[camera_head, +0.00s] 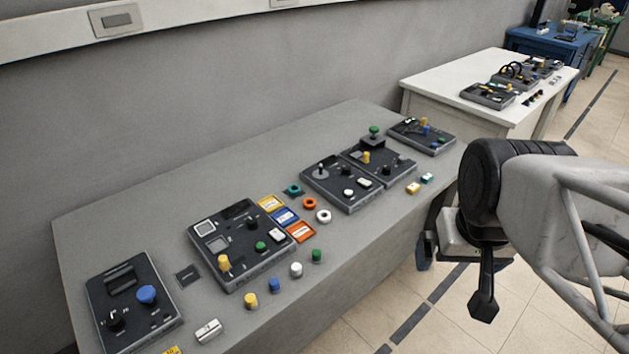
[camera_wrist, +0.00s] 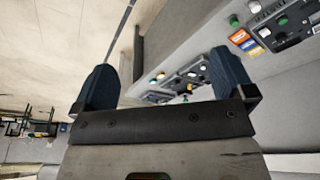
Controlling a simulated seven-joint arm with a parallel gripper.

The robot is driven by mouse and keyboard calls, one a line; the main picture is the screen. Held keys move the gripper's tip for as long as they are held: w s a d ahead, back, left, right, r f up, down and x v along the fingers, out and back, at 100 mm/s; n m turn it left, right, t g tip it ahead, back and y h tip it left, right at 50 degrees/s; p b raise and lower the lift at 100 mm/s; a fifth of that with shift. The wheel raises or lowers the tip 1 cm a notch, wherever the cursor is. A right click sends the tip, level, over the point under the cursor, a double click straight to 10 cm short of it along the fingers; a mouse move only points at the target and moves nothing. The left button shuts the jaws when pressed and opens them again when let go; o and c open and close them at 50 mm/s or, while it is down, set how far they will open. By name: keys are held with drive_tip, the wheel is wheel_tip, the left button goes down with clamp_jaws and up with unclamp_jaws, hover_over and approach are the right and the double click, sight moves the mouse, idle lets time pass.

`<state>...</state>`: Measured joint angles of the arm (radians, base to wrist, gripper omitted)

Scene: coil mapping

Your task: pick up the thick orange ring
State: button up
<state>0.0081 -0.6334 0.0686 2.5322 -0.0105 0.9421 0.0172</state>
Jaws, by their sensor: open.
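The orange ring (camera_head: 309,204) lies flat on the grey table, between a teal ring (camera_head: 293,189) and a white ring (camera_head: 323,216). It is just right of the yellow, blue and orange cards. My gripper (camera_wrist: 165,85) is open and empty, with its two dark fingers wide apart in the wrist view. In the head view my gripper hangs off the table's front right side, well to the right of the orange ring and apart from it. I cannot make out the orange ring in the wrist view.
The grey table (camera_head: 130,205) holds several dark control panels. One panel (camera_head: 238,243) stands left of the cards and another (camera_head: 342,184) right of the rings. Several small coloured caps stand along the front. A white table (camera_head: 437,82) stands behind at the right.

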idle(0.3)
drive_tip(key=c, duration=0.5)
drive_tip(key=w+a+f+n, duration=0.1)
drive_tip(key=w+a+n, duration=0.2)
drive_tip(key=w, duration=0.6)
drive_tip(key=w+a+f+n+g, duration=0.1)
drive_tip(key=w+a+n, duration=0.2)
drive_tip(key=w, duration=0.5)
drive_tip(key=w+a+f+n, duration=0.2)
drive_tip(key=w+a+n, duration=0.1)
drive_tip(key=w, duration=0.6)
drive_tip(key=w+a+f+n, duration=0.3)
drive_tip(key=w+a+f, duration=0.2)
drive_tip(key=w+f, duration=0.1)
drive_tip(key=w+a+f+n+g, duration=0.1)
drive_tip(key=w+a+f+n, duration=0.2)
drive_tip(key=w+a+f, duration=0.3)
drive_tip(key=w+a+f+n, duration=0.2)
drive_tip(key=w+a+f, duration=0.4)
drive_tip(key=w+f, duration=0.1)
drive_tip(key=shift+w+f+n+g, duration=0.2)
drive_tip(key=shift+n+g, duration=0.1)
drive_tip(key=shift+n, duration=0.1)
